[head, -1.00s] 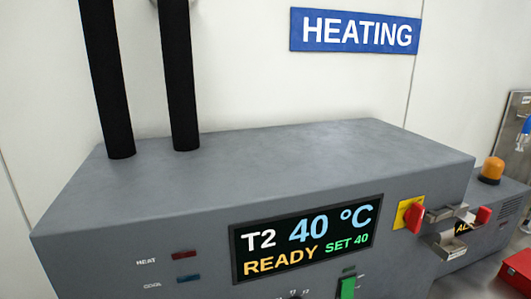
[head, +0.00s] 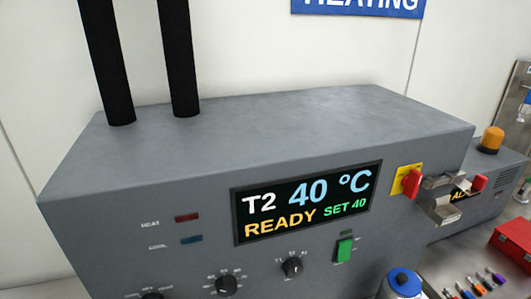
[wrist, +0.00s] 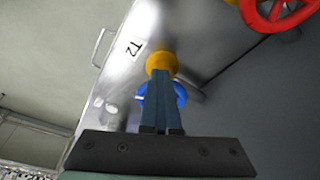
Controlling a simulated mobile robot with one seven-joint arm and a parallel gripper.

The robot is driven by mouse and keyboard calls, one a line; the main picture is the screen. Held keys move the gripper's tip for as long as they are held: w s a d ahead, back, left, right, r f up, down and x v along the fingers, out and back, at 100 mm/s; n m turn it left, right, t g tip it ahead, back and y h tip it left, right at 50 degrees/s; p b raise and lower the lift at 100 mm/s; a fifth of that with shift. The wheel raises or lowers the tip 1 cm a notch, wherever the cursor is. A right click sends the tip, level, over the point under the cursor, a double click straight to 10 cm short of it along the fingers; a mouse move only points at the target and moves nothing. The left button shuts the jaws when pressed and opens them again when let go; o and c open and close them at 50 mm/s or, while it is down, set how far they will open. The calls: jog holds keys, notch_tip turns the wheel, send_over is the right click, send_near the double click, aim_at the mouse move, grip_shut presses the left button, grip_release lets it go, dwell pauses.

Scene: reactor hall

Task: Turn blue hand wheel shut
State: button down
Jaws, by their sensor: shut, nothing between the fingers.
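The blue hand wheel (wrist: 181,93) shows in the wrist view, partly hidden behind my fingers. Its rim shows on both sides of them. My gripper (wrist: 161,76) points up the picture with its fingers together and nothing between them. A yellow round part (wrist: 160,59) shows just beyond the fingertips; I cannot tell whether they touch it. Whether my fingers touch the blue wheel is also unclear. Neither my gripper nor the blue hand wheel shows in the head view.
A red hand wheel (wrist: 277,14) is at top right. The head view shows a grey heating unit (head: 265,115) reading 40 °C, a blue-capped container (head: 403,281) and a red box (head: 513,243).

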jog(key=shift+w+a+r+p, duration=0.15)
jog(key=shift+w+a+p, duration=0.2)
jog(key=shift+w+p, duration=0.45)
jog(key=shift+s+p, duration=0.25)
jog(key=shift+p, duration=0.1)
jog(key=p+v, duration=0.5)
jog(key=p, duration=0.1)
jog(key=shift+w+r+p, duration=0.1)
jog(key=shift+r+p, duration=0.2)
jog(key=shift+r, duration=0.1)
